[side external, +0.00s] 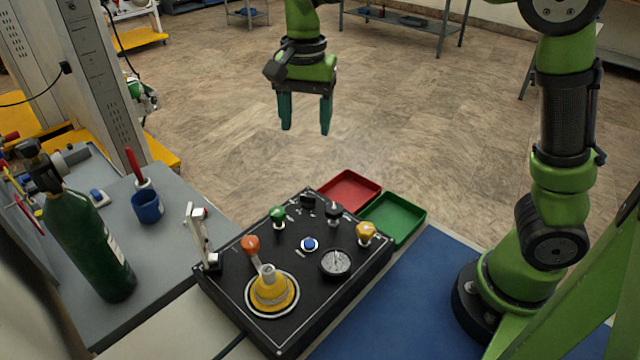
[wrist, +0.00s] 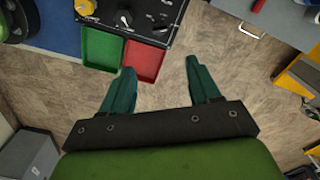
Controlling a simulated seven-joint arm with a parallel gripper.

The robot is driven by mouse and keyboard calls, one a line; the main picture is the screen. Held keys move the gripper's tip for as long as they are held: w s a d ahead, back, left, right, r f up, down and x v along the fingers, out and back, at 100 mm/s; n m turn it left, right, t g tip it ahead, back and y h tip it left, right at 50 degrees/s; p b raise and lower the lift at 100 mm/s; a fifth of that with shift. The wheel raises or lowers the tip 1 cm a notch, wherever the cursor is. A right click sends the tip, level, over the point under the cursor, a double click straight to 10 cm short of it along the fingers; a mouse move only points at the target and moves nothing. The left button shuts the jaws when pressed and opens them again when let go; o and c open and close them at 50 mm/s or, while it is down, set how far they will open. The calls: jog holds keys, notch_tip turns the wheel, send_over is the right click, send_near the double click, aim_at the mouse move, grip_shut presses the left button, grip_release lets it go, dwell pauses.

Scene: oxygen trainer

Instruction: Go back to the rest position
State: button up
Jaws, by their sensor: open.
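My gripper (side external: 305,115) is open and empty, with its two dark green fingers pointing down. In the side external view it hangs in the air over the floor, behind the black control panel (side external: 235,290) and clear of it. In the wrist view my gripper (wrist: 160,80) also shows spread fingers with bare floor between them.
A red tray (side external: 350,190) and a green tray (side external: 395,218) sit at the panel's far edge. A green cylinder (side external: 85,240) and a blue cup (side external: 147,207) stand on the grey bench at left. A blue mat (side external: 385,310) lies at right.

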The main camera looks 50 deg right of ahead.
jog(key=shift+r, duration=0.15)
jog(key=s+d+n+t+y, duration=0.1)
jog(key=s+d+n+t, duration=0.1)
jog(key=s, duration=0.6)
jog(key=s+d+n+t+y, duration=0.1)
jog(key=s+d+n+t, duration=0.1)
jog(key=s+n+t, duration=0.3)
jog(key=s+n, duration=0.1)
jog(key=s, duration=0.2)
jog(key=shift+s+d+r, duration=0.15)
jog(key=shift+d+r, duration=0.05)
jog(key=shift+r, duration=0.1)
